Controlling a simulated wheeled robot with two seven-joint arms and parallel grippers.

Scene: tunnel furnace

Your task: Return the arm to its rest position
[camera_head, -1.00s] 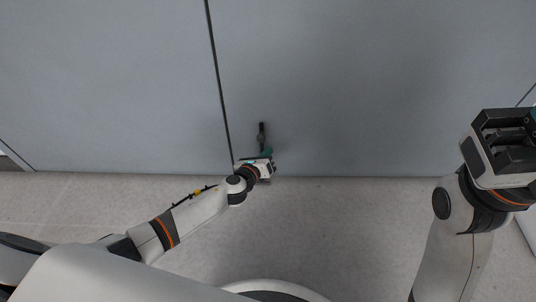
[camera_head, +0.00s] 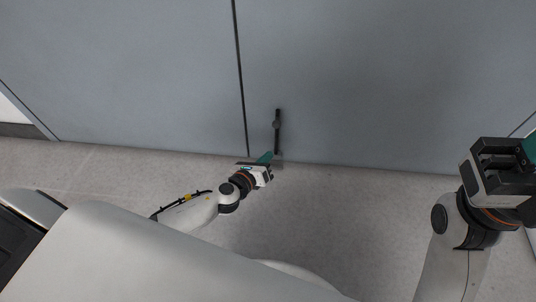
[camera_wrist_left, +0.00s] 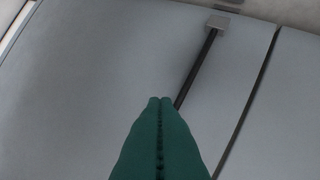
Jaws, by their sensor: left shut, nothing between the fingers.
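My left gripper (camera_head: 266,158) is at the lower end of the dark door handle (camera_head: 277,125) in the head view. Its green fingers are shut with nothing between them. In the left wrist view the closed fingers (camera_wrist_left: 160,105) cover part of the handle bar (camera_wrist_left: 200,67); I cannot tell whether they touch it. My right gripper (camera_head: 527,150) is raised at the right edge of the head view. A green fingertip shows, but its jaws are partly cut off by the frame.
Large grey door panels (camera_head: 380,80) stand in front, with a dark vertical seam (camera_head: 240,70) left of the handle. The pale floor (camera_head: 340,210) below the doors is clear. A light opening shows beyond the left panel edge.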

